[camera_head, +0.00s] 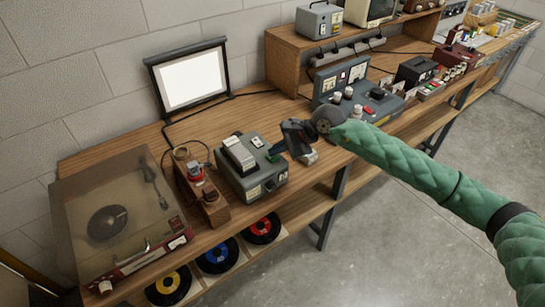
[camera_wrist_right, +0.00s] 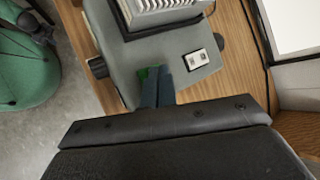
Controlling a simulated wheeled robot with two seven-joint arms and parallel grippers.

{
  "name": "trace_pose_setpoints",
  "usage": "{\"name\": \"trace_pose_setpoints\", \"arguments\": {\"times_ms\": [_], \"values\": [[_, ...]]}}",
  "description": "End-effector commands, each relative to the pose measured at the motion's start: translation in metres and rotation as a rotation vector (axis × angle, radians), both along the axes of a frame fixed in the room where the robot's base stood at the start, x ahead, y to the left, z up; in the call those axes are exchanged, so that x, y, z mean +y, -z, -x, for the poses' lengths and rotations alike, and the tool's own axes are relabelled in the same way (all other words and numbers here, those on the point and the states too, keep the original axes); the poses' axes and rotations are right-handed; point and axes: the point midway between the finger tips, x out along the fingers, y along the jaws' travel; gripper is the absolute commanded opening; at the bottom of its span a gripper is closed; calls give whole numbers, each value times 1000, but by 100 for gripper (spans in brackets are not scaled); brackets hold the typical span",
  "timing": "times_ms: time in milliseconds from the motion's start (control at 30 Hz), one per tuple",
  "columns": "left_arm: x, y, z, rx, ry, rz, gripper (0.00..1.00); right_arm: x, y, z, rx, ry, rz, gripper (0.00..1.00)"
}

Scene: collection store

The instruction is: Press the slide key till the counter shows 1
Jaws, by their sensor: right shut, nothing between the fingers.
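The slide projector (camera_head: 249,170) is a grey box with a tray of white slides (camera_head: 238,153) on top, standing on the wooden bench. A green key (camera_wrist_right: 146,73) shows on its top in the right wrist view, partly hidden by my fingers. A small white window (camera_wrist_right: 195,60), perhaps the counter, sits beside it; its figure is too small to read. My right gripper (camera_head: 273,152) is shut and empty, its fingertips at the green key; the wrist view shows the tips (camera_wrist_right: 159,72) too. I cannot tell whether they touch or press it. My left gripper is out of view.
A lit blank screen (camera_head: 192,78) stands behind. A small wooden-based device (camera_head: 203,190) and a record player (camera_head: 115,225) are left of the projector. A grey control box (camera_head: 357,100) with knobs is to the right. Records (camera_head: 217,257) lie on the shelf below.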

Motion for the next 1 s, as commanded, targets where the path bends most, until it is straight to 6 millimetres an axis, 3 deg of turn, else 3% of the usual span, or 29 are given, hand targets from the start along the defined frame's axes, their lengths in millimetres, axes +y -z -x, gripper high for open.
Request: {"name": "trace_pose_setpoints", "arguments": {"times_ms": [1000], "values": [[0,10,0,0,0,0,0,0,7,0,0,0,0,0]]}}
